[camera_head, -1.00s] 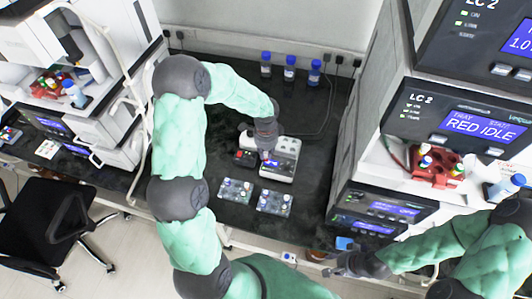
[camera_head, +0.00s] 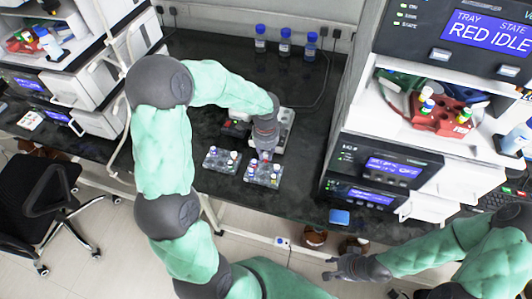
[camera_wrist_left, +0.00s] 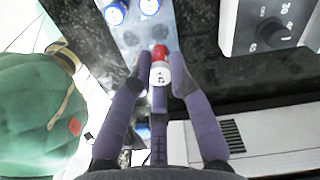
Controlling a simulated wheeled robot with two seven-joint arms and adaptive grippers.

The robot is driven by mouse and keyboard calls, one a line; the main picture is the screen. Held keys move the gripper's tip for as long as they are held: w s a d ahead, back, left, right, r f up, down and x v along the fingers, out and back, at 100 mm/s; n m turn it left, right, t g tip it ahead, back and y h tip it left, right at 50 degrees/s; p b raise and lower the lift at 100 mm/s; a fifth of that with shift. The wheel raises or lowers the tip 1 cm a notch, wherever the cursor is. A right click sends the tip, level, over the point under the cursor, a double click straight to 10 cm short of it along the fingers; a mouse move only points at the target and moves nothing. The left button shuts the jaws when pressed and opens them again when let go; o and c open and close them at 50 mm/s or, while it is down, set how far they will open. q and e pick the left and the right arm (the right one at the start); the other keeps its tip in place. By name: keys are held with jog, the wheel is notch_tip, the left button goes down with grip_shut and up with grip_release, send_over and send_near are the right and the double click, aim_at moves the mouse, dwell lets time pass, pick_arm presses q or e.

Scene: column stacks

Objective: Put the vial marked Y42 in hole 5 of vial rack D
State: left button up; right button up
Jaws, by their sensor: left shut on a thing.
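My left gripper (camera_head: 265,157) is shut on a vial with a red top and a white part below it (camera_wrist_left: 160,73). The vial sits between the two fingertips in the left wrist view; its marking is not readable. In the head view the gripper is over the back part of the right-hand small clear rack (camera_head: 262,178). A second small rack (camera_head: 216,163) stands to its left. Both hold several vials; the rack letters and hole numbers are too small to read. My right gripper (camera_head: 332,269) is empty, its fingers apart, in front of the bench.
A white device (camera_head: 287,118) stands behind the racks. Blue-capped bottles (camera_head: 285,47) stand at the back of the dark bench (camera_head: 210,60). An instrument stack (camera_head: 385,180) with a red tray (camera_head: 440,118) rises on the right. A blue item (camera_head: 340,217) lies near the front edge.

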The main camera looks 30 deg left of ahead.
aim_at(266, 162)
pick_arm(q)
jog(key=shift+f+b, duration=1.75)
jog(key=shift+f, duration=0.25)
jog(key=shift+p, duration=0.35)
jog(key=shift+f+b, duration=0.5)
jog(key=shift+f, duration=0.55)
dwell(0.8)
jog(key=o, duration=1.2)
jog(key=shift+r, duration=0.1)
jog(key=shift+r+p, duration=2.55)
jog(key=shift+r, duration=0.35)
